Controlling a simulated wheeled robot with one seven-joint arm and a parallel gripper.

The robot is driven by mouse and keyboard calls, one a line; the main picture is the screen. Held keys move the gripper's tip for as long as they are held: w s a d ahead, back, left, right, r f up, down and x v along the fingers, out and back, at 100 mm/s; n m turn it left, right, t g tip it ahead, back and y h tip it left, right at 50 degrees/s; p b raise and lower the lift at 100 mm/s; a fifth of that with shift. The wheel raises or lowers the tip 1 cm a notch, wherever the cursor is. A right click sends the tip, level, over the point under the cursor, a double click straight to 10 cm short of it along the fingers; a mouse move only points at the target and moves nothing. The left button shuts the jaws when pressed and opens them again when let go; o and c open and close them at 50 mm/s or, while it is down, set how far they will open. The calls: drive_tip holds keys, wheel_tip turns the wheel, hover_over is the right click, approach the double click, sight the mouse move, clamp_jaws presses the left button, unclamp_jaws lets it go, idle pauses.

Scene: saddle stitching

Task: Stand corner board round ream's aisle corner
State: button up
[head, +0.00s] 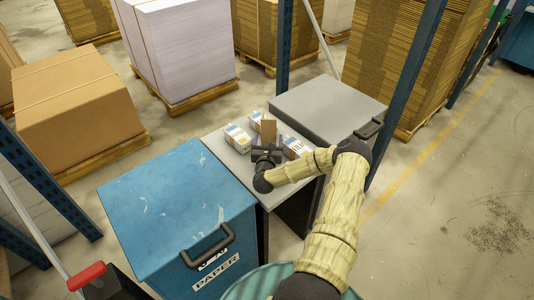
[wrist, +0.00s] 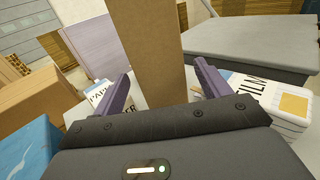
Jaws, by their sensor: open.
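The corner board, a tall plain brown cardboard strip (wrist: 152,45), stands upright in the wrist view. In the head view it is a small brown upright piece (head: 268,131) on the grey worktop. My gripper (wrist: 168,85) is open, with one purple finger on each side of the board; I cannot tell whether either touches it. In the head view my gripper (head: 266,153) is just in front of the board. A white carton marked paper (wrist: 103,95) is to its left. A big white paper stack (head: 184,55) stands on a pallet behind. I cannot tell which is the ream.
A carton marked film (wrist: 268,100) is close by my right finger. A blue paper bin (head: 180,205) stands left of the worktop (head: 222,145). A grey lidded box (head: 325,104) is behind right. Blue rack posts (head: 408,90) rise nearby; open floor lies right.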

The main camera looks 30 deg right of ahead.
drive_tip(key=b+v, duration=0.1)
drive_tip(key=v, duration=0.6)
drive_tip(key=shift+w, duration=0.1)
drive_tip(key=a+n+g+y, duration=0.1)
drive_tip(key=a+n+y, duration=0.3)
drive_tip(key=a+n, duration=0.2)
drive_tip(key=a+r+n+g+y, duration=0.1)
drive_tip(key=a+n+y, duration=0.3)
drive_tip(key=a+n, duration=0.3)
drive_tip(key=w+a+r+n+g+y, duration=0.1)
drive_tip(key=a+n+y, duration=0.3)
drive_tip(key=n, duration=0.8)
drive_tip(key=shift+a+r, duration=0.2)
drive_tip(key=shift+a, duration=1.1)
drive_tip(key=s+a+r+n+g, duration=0.1)
drive_tip(key=s+r+n+g, duration=0.2)
drive_tip(key=s+n, duration=0.3)
drive_tip(key=s+a+r+n+g+h, duration=0.1)
drive_tip(key=s+a+r+n+g, duration=0.1)
drive_tip(key=s+r+n, duration=0.4)
drive_tip(key=s+a+r+n+g, duration=0.2)
drive_tip(key=s+r+n+g, duration=0.2)
drive_tip(key=s, duration=0.7)
drive_tip(key=shift+s+r+n, duration=0.15)
drive_tip(key=shift+s+n, duration=0.1)
drive_tip(key=shift+n, duration=0.85)
